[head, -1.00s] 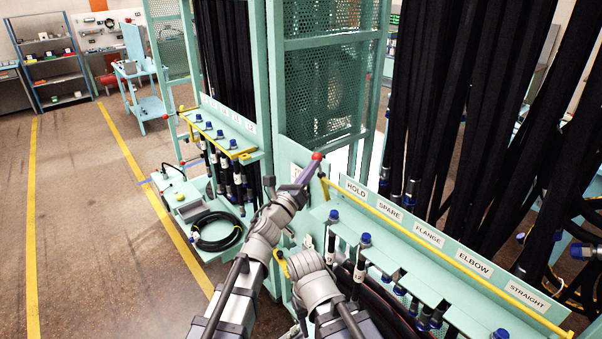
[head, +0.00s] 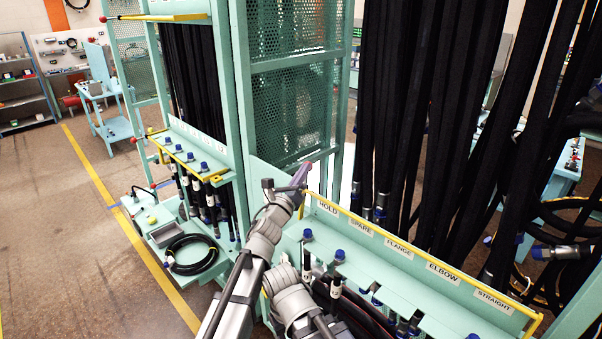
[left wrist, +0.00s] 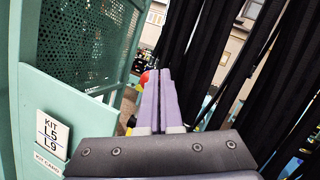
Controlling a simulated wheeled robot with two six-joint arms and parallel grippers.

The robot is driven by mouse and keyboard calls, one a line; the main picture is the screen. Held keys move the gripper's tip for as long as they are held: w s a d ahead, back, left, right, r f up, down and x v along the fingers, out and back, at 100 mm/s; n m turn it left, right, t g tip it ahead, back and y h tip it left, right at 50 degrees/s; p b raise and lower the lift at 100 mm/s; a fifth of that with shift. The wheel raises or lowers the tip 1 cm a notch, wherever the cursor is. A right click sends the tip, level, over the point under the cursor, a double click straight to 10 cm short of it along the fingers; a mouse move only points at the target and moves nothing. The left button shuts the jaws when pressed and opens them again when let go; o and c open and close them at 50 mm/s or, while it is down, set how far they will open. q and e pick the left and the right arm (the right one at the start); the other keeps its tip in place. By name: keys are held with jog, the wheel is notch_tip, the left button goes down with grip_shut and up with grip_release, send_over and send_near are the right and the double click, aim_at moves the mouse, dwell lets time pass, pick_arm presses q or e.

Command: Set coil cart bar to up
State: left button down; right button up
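The coil cart bar is a long yellow bar (head: 420,252) along the top of the labelled rail of the near cart, slanting down to the right. My left gripper (head: 304,172) is at its far left end, beside the cart's mesh-sided post. In the left wrist view, its purple fingers (left wrist: 160,75) lie close together with only a thin gap. A red knob (left wrist: 145,77) shows just left of the fingertips, partly covered by them. Bits of yellow show on both sides of the fingers. I cannot tell whether they touch the bar. My right gripper is not in view.
Black hoses (head: 400,110) hang densely behind the rail. Blue-capped fittings sit on the near shelf (head: 390,280). A second cart with yellow bars (head: 183,154) and a coiled hose (head: 190,253) stands at left. The floor (head: 80,240) further left is open.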

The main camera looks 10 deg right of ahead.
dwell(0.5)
pick_arm(q)
jog(key=s+a+r+p, duration=0.5)
jog(key=s+a, duration=0.1)
jog(key=s, duration=0.5)
jog(key=a+f+n+g+y+b, duration=0.3)
jog(key=a+f+n+y+b, duration=0.25)
jog(key=f+n, duration=0.65)
jog(key=a+f+n+g+y+b, duration=0.35)
jog(key=a+f+n+y, duration=0.4)
jog(key=f, duration=0.75)
jog(key=s+f+n+g+b, duration=0.3)
jog(key=s+f+n+g, duration=0.2)
jog(key=s, duration=0.6)
jog(key=s+f+n+g+b, duration=0.4)
jog(key=s+f+n+g, duration=0.2)
jog(key=s+f+n, duration=0.3)
notch_tip(320, 180, down, 3)
jog(key=shift+s+r, duration=0.1)
jog(key=shift+s, duration=1.05)
